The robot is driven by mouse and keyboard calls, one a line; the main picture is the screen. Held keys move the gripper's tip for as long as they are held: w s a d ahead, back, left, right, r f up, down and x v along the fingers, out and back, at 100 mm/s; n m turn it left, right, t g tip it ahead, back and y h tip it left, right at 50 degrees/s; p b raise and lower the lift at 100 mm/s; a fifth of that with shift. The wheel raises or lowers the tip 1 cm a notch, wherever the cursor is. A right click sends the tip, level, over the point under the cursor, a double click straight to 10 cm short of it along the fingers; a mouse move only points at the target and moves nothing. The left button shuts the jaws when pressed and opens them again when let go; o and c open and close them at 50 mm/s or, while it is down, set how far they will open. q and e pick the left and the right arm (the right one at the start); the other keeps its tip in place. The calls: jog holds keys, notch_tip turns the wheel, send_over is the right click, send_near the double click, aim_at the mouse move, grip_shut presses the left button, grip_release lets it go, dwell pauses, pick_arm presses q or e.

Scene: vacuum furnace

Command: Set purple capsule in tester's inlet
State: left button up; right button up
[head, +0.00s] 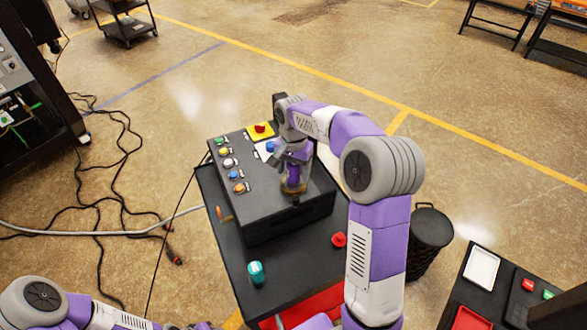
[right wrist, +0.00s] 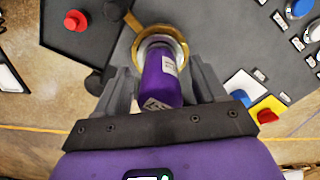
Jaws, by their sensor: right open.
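The purple capsule (right wrist: 158,82) with a white label stands with its far end in the brass ring of the tester's inlet (right wrist: 178,33). In the head view, the capsule (head: 292,170) shows above the amber ring (head: 294,187) on the dark tester (head: 262,215). My right gripper (right wrist: 165,76) is open, with one finger on each side of the capsule. The gripper (head: 292,158) partly covers the capsule in the head view. How deep the capsule sits cannot be told. My left arm shows at the lower left, but its gripper is out of view.
The tester's panel carries several coloured buttons and a red knob on yellow (head: 260,128). A teal capsule (head: 256,272) and a red one (head: 339,240) stand on the dark table (head: 232,262). A black bin (head: 432,235) stands right. Cables lie on the floor at left.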

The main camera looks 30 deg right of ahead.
notch_tip(320, 180, up, 8)
jog(key=shift+f, duration=0.2)
dwell(0.6)
